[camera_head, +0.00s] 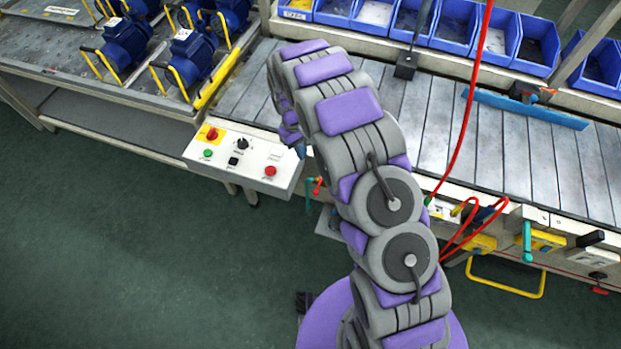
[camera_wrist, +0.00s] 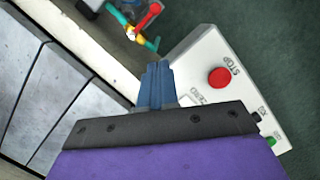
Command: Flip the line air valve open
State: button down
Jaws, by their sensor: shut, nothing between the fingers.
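A small valve with a red handle (camera_head: 317,186) sits at the conveyor's front edge, just right of the control box. In the wrist view the valve (camera_wrist: 148,18) is at the top, with a red lever, a yellowish body and teal ends. Which position its lever is in I cannot tell. My gripper (camera_wrist: 157,66) is shut and empty; its blue fingers point toward the valve and are apart from it in the picture. In the head view my gripper's tip (camera_head: 300,151) shows only as a bit of blue beside the control box, mostly hidden by my arm.
The control box (camera_head: 235,158) with a red stop button (camera_wrist: 219,78) is close beside my gripper. A red hose (camera_head: 467,125) hangs right of my arm. A teal handle (camera_head: 527,241) and yellow bracket (camera_head: 507,289) stand farther right. Blue bins (camera_head: 457,25) line the back.

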jog(key=b, duration=0.2)
send_near(319, 185)
jog(key=a+f, duration=0.3)
jog(key=f, duration=0.1)
jog(key=shift+s+d+f+b, duration=0.2)
jog(key=shift+s+d+f, duration=0.2)
jog(key=shift+s+f, duration=0.25)
jog(key=shift+s+d+f+b, duration=0.2)
jog(key=shift+s+d+f, duration=0.15)
jog(key=shift+s+f, duration=0.25)
